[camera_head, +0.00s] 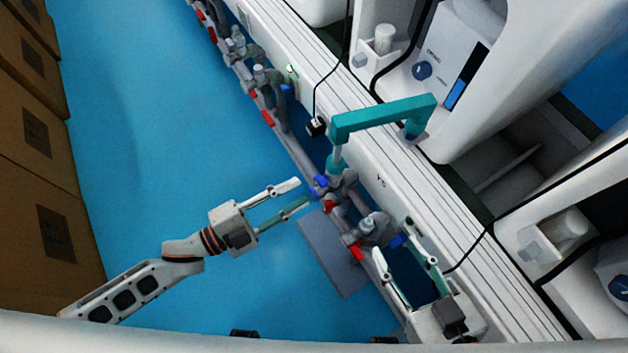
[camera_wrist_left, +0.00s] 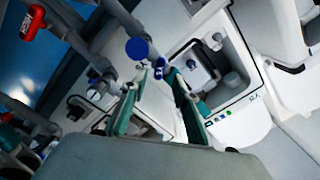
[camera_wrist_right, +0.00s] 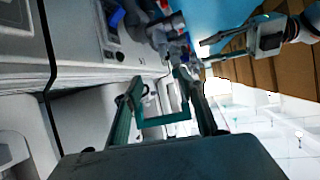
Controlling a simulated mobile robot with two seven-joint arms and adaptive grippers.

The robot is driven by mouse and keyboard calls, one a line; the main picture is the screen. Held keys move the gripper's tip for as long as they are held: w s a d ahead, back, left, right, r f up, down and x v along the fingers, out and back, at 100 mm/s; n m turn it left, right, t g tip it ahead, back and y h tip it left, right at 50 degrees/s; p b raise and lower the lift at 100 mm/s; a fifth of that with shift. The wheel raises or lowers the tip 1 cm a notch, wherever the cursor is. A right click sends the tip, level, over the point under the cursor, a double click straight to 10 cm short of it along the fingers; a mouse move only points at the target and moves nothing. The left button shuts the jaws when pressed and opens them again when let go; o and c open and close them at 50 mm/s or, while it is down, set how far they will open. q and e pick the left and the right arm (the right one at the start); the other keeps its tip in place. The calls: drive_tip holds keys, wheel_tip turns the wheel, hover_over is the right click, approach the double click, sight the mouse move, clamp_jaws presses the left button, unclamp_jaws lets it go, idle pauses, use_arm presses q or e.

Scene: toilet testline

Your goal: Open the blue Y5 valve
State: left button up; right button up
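A label that looks like Y5 (camera_head: 381,181) is on the white rail. A blue valve handle (camera_head: 320,184) is on the grey pipe left of it, below the teal pipe. My left gripper (camera_head: 301,192) is open, its fingertips just left of this handle and apparently apart from it. Blue parts (camera_wrist_left: 137,48) show beyond its fingertips in the left wrist view. My right gripper (camera_head: 394,237) is open, lower right on the line. Which blue handle belongs to the label is not fully clear.
The teal pipe (camera_head: 385,114) rises over the rail toward a white toilet unit. Red handles (camera_head: 356,251) sit along the grey pipe. A grey plate (camera_head: 333,255) lies below the pipe. Blue floor (camera_head: 150,130) is open at left, boxes beyond.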

sight(316, 183)
use_arm(q)
drive_tip(key=x, duration=0.5)
drive_tip(key=shift+w+d+b, duration=0.15)
drive_tip(key=shift+d+b, duration=0.15)
clamp_jaws()
